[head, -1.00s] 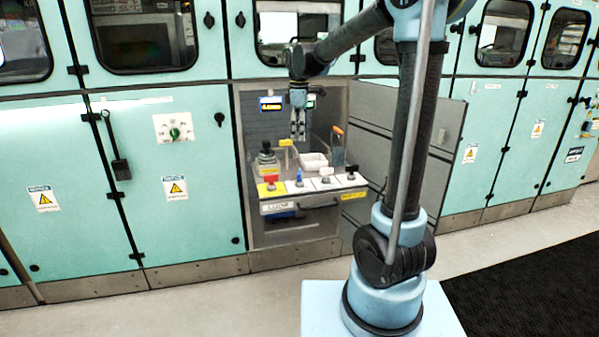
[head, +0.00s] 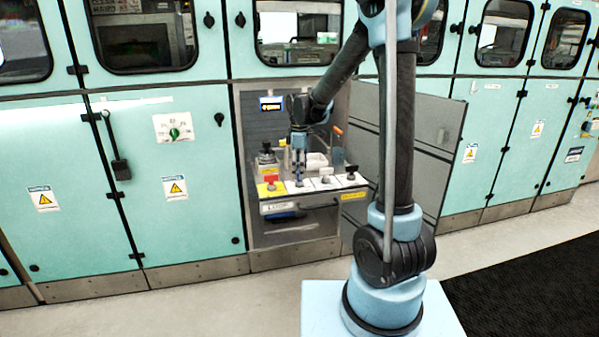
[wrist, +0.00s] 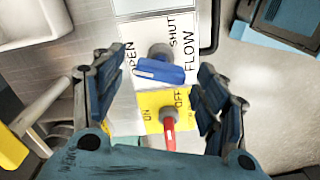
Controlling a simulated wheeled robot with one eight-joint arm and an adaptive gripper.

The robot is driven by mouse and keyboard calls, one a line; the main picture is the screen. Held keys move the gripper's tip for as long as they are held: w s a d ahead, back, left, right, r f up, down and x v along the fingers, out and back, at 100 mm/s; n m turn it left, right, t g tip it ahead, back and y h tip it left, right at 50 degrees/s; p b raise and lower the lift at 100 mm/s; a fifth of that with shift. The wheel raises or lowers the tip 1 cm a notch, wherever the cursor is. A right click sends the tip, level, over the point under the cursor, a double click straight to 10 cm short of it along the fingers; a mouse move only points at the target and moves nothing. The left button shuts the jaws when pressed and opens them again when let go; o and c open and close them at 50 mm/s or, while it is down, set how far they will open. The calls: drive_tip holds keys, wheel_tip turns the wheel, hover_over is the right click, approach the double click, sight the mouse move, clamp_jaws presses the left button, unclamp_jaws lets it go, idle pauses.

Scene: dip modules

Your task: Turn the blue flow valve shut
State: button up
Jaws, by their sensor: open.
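The blue flow valve (wrist: 160,71) shows in the wrist view on a white plate marked OPEN, SHUT and FLOW. Its bar handle lies crosswise in the picture, with its left end by the word OPEN. My gripper (wrist: 156,80) is open, with one finger left of the handle and one right of it, both apart from it. In the head view my gripper (head: 299,172) points down over the panel of valves and mostly hides the blue valve.
A red-handled valve (wrist: 169,128) on a yellow ON/OFF plate (wrist: 150,99) sits close beside the blue one. More valves (head: 350,172) stand to the right on the panel. A grey door (head: 385,140) stands open right of the bay.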

drive_tip(key=shift+f, duration=0.4)
drive_tip(key=c, duration=1)
drive_tip(key=shift+c, duration=0.2)
drive_tip(key=shift+m, duration=0.4)
drive_tip(key=m, duration=0.2)
drive_tip(key=shift+m, duration=0.4)
drive_tip(key=m, duration=0.3)
drive_tip(key=shift+m, duration=0.4)
drive_tip(key=m, duration=0.6)
drive_tip(key=shift+m, duration=0.3)
